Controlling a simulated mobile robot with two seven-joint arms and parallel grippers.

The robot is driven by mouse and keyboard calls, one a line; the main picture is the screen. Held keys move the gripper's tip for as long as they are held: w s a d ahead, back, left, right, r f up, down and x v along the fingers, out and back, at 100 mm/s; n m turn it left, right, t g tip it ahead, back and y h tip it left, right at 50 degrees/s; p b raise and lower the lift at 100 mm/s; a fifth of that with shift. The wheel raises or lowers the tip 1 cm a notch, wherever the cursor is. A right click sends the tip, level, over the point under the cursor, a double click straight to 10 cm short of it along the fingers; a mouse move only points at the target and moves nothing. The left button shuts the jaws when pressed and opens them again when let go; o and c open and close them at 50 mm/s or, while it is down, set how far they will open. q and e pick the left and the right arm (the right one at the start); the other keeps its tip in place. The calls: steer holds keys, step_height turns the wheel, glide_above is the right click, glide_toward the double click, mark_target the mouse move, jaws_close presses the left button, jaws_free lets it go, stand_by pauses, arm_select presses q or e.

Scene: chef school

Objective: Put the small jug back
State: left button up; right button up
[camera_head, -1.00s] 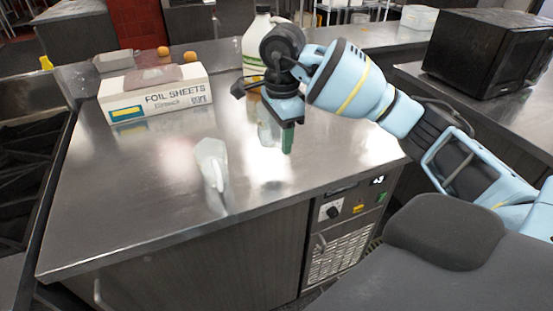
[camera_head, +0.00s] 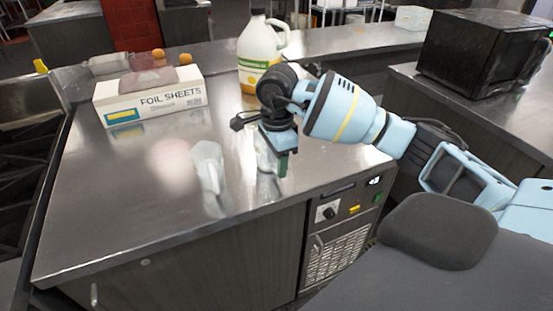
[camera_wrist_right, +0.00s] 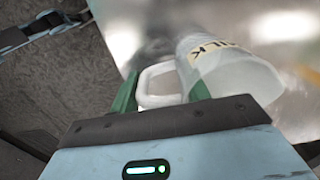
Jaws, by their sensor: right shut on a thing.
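My right gripper (camera_head: 281,164) is low over the right part of the steel counter (camera_head: 110,200). In the right wrist view its green fingers (camera_wrist_right: 163,92) are shut on the handle of a small whitish jug (camera_wrist_right: 240,75) with a label reading "MILK". In the head view this jug (camera_head: 264,158) is partly hidden behind the gripper and looks translucent. I cannot tell whether its base touches the counter. Another pale, translucent jug (camera_head: 208,165) stands on the counter to the left, apart from the gripper. My left gripper is not in view.
A foil sheets box (camera_head: 150,100) lies at the back left with a brownish item on top. A large jug of yellow liquid (camera_head: 258,52) stands behind my right gripper. A black microwave (camera_head: 480,50) is on the right counter. The counter's front left is clear.

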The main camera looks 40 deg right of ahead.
steer(key=shift+f, duration=0.15)
steer(key=o, duration=1.3)
steer(key=shift+c, duration=0.2)
step_height(320, 180, up, 12)
steer(key=shift+s+r+p, duration=0.15)
steer(key=shift+r+p, duration=0.05)
steer(key=shift+p, duration=0.2)
